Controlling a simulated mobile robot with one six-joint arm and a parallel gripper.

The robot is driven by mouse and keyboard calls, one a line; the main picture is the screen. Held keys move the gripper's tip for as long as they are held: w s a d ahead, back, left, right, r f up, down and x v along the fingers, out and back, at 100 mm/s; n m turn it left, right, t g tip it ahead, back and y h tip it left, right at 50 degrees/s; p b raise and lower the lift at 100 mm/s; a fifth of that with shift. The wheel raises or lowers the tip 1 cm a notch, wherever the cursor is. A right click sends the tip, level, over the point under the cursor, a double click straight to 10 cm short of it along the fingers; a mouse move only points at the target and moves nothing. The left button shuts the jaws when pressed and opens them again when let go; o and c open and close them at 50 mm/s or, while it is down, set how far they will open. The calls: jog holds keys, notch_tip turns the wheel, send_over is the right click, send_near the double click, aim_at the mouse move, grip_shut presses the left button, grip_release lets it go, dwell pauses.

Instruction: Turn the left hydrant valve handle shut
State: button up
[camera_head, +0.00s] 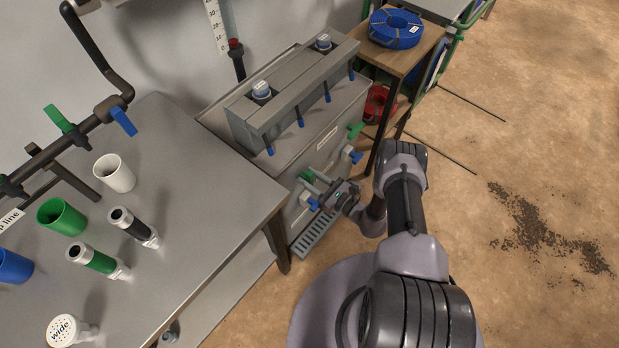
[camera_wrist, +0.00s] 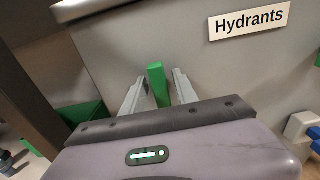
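The left hydrant's green valve handle (camera_head: 307,175) is on the front of the grey cabinet, above a blue outlet (camera_head: 312,204). In the wrist view the green handle (camera_wrist: 158,84) stands upright between my two fingers. My gripper (camera_wrist: 160,88) is open, with one finger on each side of the handle and narrow gaps showing. Whether either finger touches it lower down is hidden by my gripper body. In the head view my gripper (camera_head: 321,186) reaches left to the hydrant, partly covering it.
The right hydrant has a green handle (camera_head: 355,130) and a blue outlet (camera_head: 353,156). A "Hydrants" label (camera_wrist: 249,20) is on the cabinet face. A grate (camera_head: 315,234) lies below. A metal table (camera_head: 210,190) with cups stands left; a wooden shelf (camera_head: 405,60) stands behind right.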

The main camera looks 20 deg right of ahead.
grip_shut()
jog(key=shift+f+m+b, duration=0.1)
jog(key=shift+m+b, duration=0.2)
jog(key=m+b, duration=0.2)
jog(key=shift+w+d+f+m, duration=0.1)
jog(key=shift+d+m, duration=0.1)
jog(key=shift+m, duration=0.2)
jog(key=m, duration=0.3)
jog(key=shift+w+d+m+b, duration=0.1)
jog(key=shift+d+m+b, duration=0.05)
jog(key=shift+m+b, duration=0.25)
jog(key=m, duration=0.6)
jog(key=shift+w+d+f, duration=0.15)
jog(key=shift+f, duration=0.1)
jog(key=m, duration=0.5)
jog(key=shift+f, duration=0.3)
jog(key=shift+m, duration=0.3)
